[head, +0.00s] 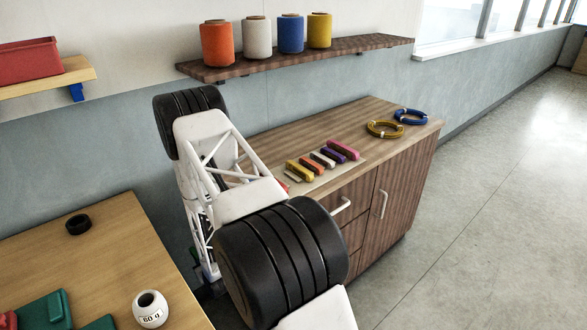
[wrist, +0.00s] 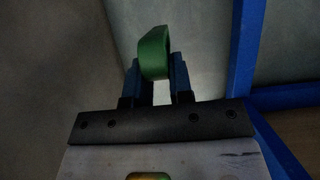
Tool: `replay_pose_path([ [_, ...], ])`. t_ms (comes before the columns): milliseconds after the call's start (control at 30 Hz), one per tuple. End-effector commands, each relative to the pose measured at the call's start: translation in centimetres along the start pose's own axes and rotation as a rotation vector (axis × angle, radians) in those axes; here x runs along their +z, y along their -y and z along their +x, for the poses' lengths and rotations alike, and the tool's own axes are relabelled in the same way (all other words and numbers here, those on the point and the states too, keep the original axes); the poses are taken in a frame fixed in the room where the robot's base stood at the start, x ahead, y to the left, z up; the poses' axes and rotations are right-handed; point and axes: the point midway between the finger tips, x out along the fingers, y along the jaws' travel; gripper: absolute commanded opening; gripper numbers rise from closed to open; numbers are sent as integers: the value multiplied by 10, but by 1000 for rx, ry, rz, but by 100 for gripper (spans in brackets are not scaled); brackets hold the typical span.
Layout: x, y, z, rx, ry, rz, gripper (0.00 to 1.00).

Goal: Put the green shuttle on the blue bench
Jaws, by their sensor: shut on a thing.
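My gripper (wrist: 157,66) shows in the wrist view, its two blue fingers shut on a green piece, the green shuttle (wrist: 153,53). The shuttle stands out beyond the fingertips. Blue beams (wrist: 241,60) run along the right of the wrist view; I cannot tell whether they belong to the blue bench. In the head view my arm hides the gripper and the shuttle, and no blue bench can be made out for sure.
In the head view a wooden cabinet (head: 274,137) bears several coloured shuttles (head: 321,160) and two coils (head: 385,129). A shelf (head: 350,46) above holds spools. A wooden table (head: 110,226) at left bears a black ring (head: 78,224), a white weight (head: 150,309) and green pieces (head: 45,311).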

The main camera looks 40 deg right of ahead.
Motion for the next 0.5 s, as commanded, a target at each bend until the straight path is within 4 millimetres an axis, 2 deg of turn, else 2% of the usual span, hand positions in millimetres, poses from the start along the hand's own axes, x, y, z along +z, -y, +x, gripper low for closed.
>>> replay_pose_path([
  [233, -26, 0, -11, 0, -2, 0, 0],
  [500, -68, 0, -28, 0, -4, -1, 0],
])
